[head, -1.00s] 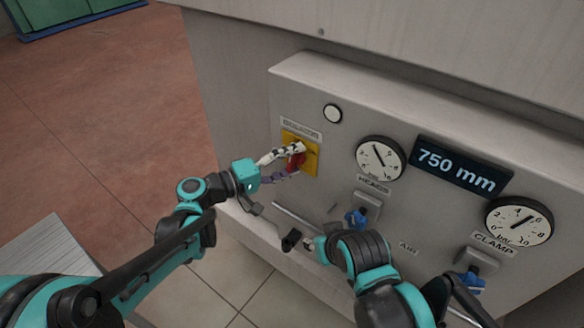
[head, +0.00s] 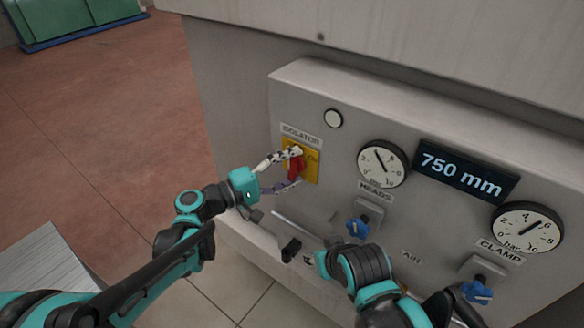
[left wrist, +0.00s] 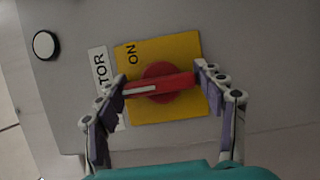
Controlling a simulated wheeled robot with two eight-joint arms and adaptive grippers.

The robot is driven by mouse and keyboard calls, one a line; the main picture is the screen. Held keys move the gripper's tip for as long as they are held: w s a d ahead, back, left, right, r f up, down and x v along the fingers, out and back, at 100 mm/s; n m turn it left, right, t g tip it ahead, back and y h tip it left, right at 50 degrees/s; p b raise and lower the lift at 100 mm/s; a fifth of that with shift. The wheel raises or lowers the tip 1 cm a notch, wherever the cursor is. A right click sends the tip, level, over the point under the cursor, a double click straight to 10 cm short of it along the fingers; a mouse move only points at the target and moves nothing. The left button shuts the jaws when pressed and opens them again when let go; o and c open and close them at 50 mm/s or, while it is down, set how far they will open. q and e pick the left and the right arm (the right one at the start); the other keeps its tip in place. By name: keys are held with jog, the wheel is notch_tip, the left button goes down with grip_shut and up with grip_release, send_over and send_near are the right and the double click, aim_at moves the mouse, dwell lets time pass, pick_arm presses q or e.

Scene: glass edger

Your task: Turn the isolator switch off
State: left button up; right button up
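The isolator switch is a red handle (head: 295,168) on a yellow plate (head: 312,172), under an ISOLATOR label. In the left wrist view, the red handle (left wrist: 165,86) lies along the panel's vertical. The word ON is beside its white-marked upper end. My left gripper (head: 297,168) is at the switch with its fingers spread, one at each end of the handle. In the left wrist view, the gripper (left wrist: 160,85) has its fingertips close to both ends; firm contact is unclear. My right arm (head: 365,265) is low in front of the panel; its fingers cannot be made out.
A white round button (head: 333,118) sits above the switch. To its right are the HEADS gauge (head: 382,163), a 750 mm display (head: 466,171) and the CLAMP gauge (head: 527,229). Blue knobs (head: 358,226) stand out below the gauges. Open floor lies left of the cabinet.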

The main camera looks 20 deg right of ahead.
pick_arm(q)
jog(key=shift+o, duration=0.7)
jog(key=v, duration=1.2)
jog(key=shift+a+f, duration=0.1)
